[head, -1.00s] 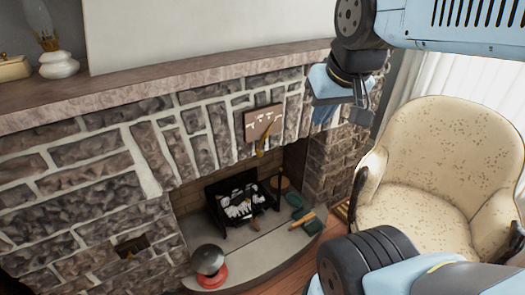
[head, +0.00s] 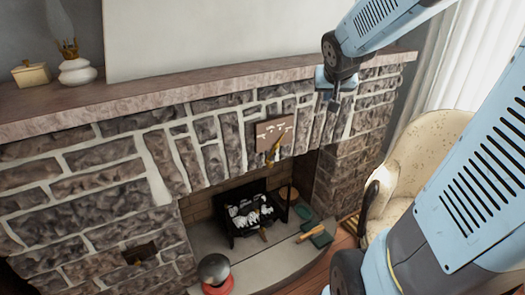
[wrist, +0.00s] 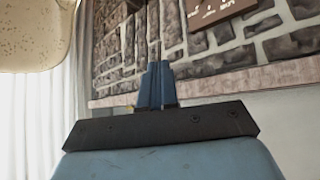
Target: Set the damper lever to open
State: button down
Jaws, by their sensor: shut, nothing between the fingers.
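The damper lever (head: 273,153) is a small brass handle hanging at the lower edge of a brown plate (head: 274,132) on the stone above the fireplace opening. Its lower end tilts slightly left. White markings on the plate are too small to read. In the wrist view the plate (wrist: 215,10) shows at the top edge, and I cannot make out the lever. My gripper (head: 334,104) is in front of the stonework, right of the plate and a little higher, apart from the lever. In the wrist view my gripper's fingers (wrist: 155,55) are together and empty.
The mantel (head: 200,92) runs above, with a lamp (head: 76,70) and a small box (head: 31,75). A black grate (head: 250,212) sits in the fireplace. A red-based object (head: 215,275) and green-headed tools (head: 318,235) lie on the hearth. An armchair (head: 425,160) stands at right.

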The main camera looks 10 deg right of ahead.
jog(key=w+d+f+m+t+y, duration=0.1)
jog(key=w+d+f+y, duration=0.15)
jog(key=w+f, duration=0.75)
jog(key=w+d+f+m+t+y, duration=0.1)
jog(key=w+d+f+t+y, duration=0.15)
jog(key=w+f, duration=0.75)
jog(key=s+a+f+m+t+y, duration=0.1)
jog(key=s+f+m+y, duration=0.5)
jog(key=f, duration=0.5)
jog(key=s+a+f+m+y, duration=0.1)
jog(key=s+f+y, duration=0.3)
jog(key=f+y, duration=0.55)
jog(key=w+a+r, duration=0.1)
jog(key=w+a, duration=0.1)
jog(key=a, duration=0.3)
jog(key=w+a+r+h, duration=0.1)
jog(key=w+a+r, duration=0.1)
jog(key=a, duration=0.3)
jog(key=shift+w+a, duration=0.3)
jog(key=shift+w, duration=0.45)
jog(key=shift+a+r+m+t, duration=0.1)
jog(key=shift+m+t, duration=0.15)
jog(key=shift+m, duration=0.05)
